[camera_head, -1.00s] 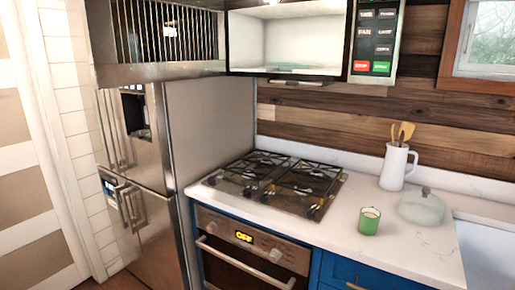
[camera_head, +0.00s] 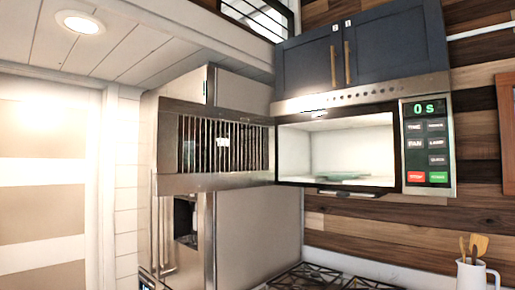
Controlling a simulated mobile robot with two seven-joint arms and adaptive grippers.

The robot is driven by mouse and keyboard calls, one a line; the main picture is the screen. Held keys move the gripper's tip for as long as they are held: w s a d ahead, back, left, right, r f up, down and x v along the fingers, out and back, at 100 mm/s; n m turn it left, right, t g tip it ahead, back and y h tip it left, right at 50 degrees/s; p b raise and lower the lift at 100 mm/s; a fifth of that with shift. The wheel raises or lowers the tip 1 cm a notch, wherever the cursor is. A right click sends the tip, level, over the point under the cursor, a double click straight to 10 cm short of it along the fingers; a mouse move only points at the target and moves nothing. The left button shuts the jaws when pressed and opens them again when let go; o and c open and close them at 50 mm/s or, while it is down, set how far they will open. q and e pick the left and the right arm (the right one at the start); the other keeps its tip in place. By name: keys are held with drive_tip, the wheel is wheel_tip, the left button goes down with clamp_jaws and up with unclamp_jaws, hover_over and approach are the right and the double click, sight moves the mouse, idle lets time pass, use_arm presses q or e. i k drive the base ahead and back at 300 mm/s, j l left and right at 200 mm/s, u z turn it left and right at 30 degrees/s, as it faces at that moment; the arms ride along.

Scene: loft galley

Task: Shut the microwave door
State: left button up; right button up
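The microwave (camera_head: 428,175) hangs on the wood-plank wall below dark blue cabinets, at the right of the head view. Its display reads "0 s". Its door (camera_head: 170,152) stands wide open, swung out to the left in front of the fridge, with a dark striped window in a steel frame. The lit white cavity (camera_head: 352,152) is open to view, with a glass plate (camera_head: 345,176) on its floor. Neither of my grippers shows in the view.
A steel fridge (camera_head: 245,235) stands behind and below the open door. Blue upper cabinets (camera_head: 380,55) are above the microwave. The stove burners (camera_head: 325,278) and a white jug with wooden utensils (camera_head: 477,278) are below.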

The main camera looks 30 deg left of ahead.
sight(198, 147)
drive_tip(key=j+z, duration=0.3)
drive_tip(key=j, duration=0.15)
drive_tip(key=j+z, duration=0.25)
drive_tip(key=j, duration=0.2)
drive_tip(key=j+z, duration=0.3)
drive_tip(key=j, duration=0.65)
drive_tip(key=k+j, duration=0.1)
drive_tip(key=j, duration=0.85)
drive_tip(key=k+j+z, duration=0.1)
drive_tip(key=j, duration=0.4)
drive_tip(key=k+j, duration=0.15)
drive_tip(key=j, duration=0.3)
drive_tip(key=k+j, duration=0.1)
drive_tip(key=j, duration=0.4)
drive_tip(key=k+j, duration=0.1)
drive_tip(key=j, duration=0.35)
drive_tip(key=z, duration=0.05)
